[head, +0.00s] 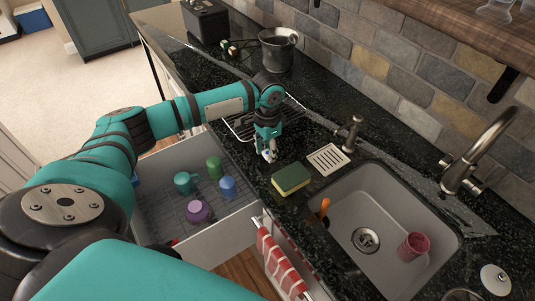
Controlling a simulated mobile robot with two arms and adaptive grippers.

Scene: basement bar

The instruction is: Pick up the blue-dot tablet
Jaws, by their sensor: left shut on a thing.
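My left gripper (268,154) points down over the black counter, left of the sponge. It is shut on a small whitish thing with some blue, which I take to be the blue-dot tablet (266,157). The fingers hide most of it, and I cannot tell whether it touches the counter. My right gripper is out of view.
A yellow-green sponge (291,178) and a slotted white dish (328,159) lie right of the gripper. A wire rack (243,127) is behind it. The sink (343,215) holds a red cup (413,247). An open drawer (235,225) with several cups stands below the counter.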

